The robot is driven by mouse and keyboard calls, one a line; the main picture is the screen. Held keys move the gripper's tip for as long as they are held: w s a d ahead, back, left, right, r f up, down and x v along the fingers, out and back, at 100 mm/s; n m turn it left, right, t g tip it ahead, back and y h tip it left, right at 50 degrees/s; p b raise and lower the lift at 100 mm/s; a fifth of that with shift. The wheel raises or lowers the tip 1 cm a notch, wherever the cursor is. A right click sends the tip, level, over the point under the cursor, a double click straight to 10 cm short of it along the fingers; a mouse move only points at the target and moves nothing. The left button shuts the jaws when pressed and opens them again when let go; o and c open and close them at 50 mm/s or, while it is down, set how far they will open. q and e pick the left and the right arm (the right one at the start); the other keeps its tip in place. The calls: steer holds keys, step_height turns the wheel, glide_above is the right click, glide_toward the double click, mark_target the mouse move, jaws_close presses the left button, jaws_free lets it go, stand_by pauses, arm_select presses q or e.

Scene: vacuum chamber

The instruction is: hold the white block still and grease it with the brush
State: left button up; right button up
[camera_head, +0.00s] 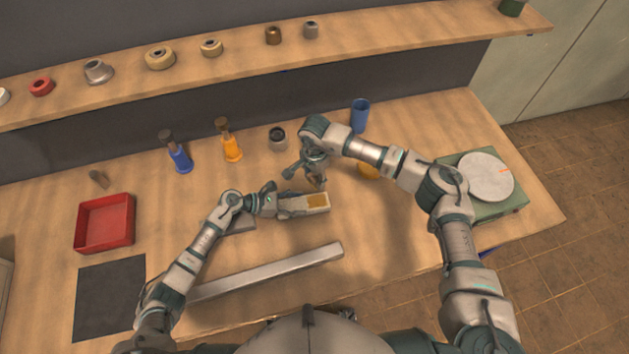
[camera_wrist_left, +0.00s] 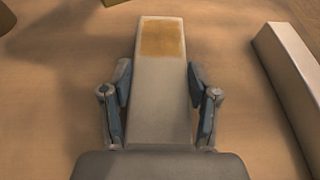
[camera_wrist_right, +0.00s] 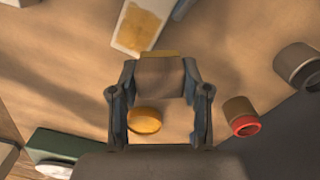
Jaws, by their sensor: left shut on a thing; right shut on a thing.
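The white block (camera_head: 324,209) lies low over the table with a brownish-yellow grease patch on its far end. My left gripper (camera_head: 292,206) is shut on its near part, one finger on each side in the left wrist view (camera_wrist_left: 159,100). The block (camera_wrist_right: 133,30) also shows at the top of the right wrist view. My right gripper (camera_head: 314,168) is above and just behind the block, pointing down. It is shut on the brush (camera_wrist_right: 158,77), whose tan edge shows beyond the fingers. Whether the bristles touch the block I cannot tell.
A long metal bar (camera_head: 270,272) lies in front of the block. Behind stand a grey jar (camera_head: 278,138), a blue cup (camera_head: 360,115) and orange and blue bottles (camera_head: 230,148). An orange tin (camera_wrist_right: 145,120) is near my right arm. A red tray (camera_head: 104,223) is left, a scale (camera_head: 486,178) right.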

steer(key=shift+r, duration=1.55)
arm_select(q)
steer(key=o, duration=1.5)
steer(key=shift+a, duration=0.1)
steer(key=v, duration=1.1)
steer(key=shift+a, duration=0.25)
arm_select(e)
steer(key=shift+a, duration=0.1)
arm_select(q)
steer(key=shift+a+r, duration=0.1)
steer(key=shift+a, duration=0.1)
